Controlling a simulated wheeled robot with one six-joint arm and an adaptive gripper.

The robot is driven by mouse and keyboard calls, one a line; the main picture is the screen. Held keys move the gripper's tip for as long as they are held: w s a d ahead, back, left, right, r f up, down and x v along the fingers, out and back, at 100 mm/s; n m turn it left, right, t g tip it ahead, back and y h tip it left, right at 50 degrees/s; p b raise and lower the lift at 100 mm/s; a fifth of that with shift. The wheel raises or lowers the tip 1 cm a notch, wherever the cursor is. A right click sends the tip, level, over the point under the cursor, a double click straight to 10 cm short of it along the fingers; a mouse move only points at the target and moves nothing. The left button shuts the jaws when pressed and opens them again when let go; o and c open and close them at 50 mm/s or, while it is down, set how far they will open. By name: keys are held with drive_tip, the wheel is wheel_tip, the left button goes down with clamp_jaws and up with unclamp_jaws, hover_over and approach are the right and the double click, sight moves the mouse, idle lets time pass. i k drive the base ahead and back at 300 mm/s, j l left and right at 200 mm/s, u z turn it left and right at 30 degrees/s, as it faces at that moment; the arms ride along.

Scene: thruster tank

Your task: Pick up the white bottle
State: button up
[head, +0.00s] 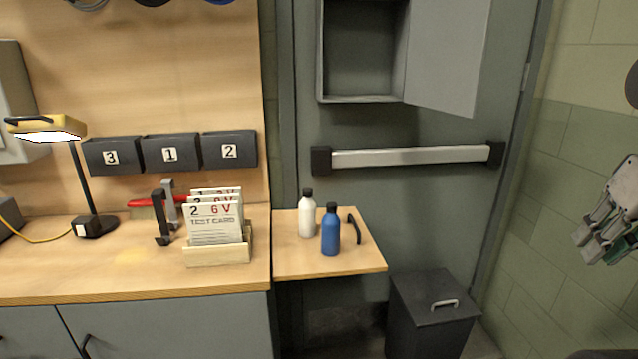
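The white bottle (306,218) has a black cap and stands upright on a small wooden side shelf (290,262), near its back left. A blue bottle (330,235) with a black cap stands upright just in front of it and to the right. The two are close together, and I cannot tell whether they touch. Most of the white bottle shows.
A black curved handle (354,228) lies right of the bottles. Test cards (215,222) stand in a wooden holder on the bench to the left. A push bar (410,157) crosses the door behind. A dark lidded bin (432,315) stands below right.

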sight(307, 207)
drive_tip(key=i+j+u, duration=0.2)
drive_tip(key=u, duration=0.15)
drive_tip(key=i+j+u, duration=0.4)
drive_tip(key=u, duration=0.25)
